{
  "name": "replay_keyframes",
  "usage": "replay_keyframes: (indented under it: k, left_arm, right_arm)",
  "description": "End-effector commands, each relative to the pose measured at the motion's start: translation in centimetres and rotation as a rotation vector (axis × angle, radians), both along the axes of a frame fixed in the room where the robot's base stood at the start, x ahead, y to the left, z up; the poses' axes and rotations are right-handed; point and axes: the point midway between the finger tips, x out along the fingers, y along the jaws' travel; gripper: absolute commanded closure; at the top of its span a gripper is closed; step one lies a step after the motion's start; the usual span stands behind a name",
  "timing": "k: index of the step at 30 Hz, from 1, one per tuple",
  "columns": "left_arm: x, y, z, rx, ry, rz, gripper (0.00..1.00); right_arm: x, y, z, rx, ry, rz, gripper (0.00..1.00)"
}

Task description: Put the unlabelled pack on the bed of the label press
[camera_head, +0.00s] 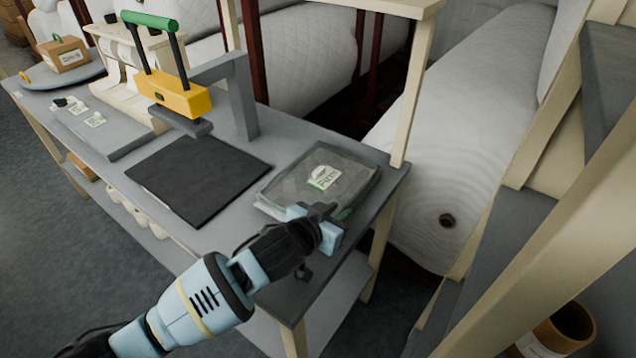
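A flat, clear-wrapped grey pack (310,188) lies on the right end of the workbench. A white and green label shows on its top. Whether another pack lies under it I cannot tell. My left gripper (322,222) is at the pack's near edge, over the bench's front right corner; its fingertips overlap that edge. Whether it is open or holds the edge I cannot tell. The label press has a yellow head (174,94) with a green handle, on a grey arm. A flat dark plate (197,178), apparently the press bed, lies bare in front of it. My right gripper is not in view.
Small white labels (95,120) lie on a grey board at the left of the bench. A brown box (65,54) stands on a round plate farther left. A cream post (415,85) rises behind the pack. Large white rolls (455,140) fill the back.

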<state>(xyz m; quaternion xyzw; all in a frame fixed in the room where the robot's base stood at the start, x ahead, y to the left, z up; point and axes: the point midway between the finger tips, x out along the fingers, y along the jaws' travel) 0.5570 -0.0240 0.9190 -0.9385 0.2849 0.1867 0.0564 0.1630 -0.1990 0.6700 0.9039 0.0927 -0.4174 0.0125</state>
Motion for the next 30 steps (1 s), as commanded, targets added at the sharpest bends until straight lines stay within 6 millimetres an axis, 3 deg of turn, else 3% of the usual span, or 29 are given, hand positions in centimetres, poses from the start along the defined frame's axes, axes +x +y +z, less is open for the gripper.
replay_keyframes:
  k: [15,25,30]
  left_arm:
    - [3.9,-2.2,-1.6,0.0,0.0,0.0,0.78]
    - [4.2,-2.5,-1.7,-0.001,-0.001,0.0,0.78]
    - [4.2,-2.5,-1.6,-0.001,-0.001,0.0,0.99]
  right_arm:
    - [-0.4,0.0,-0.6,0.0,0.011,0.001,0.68]
    - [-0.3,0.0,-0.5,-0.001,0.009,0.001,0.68]
    - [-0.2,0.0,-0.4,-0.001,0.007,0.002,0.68]
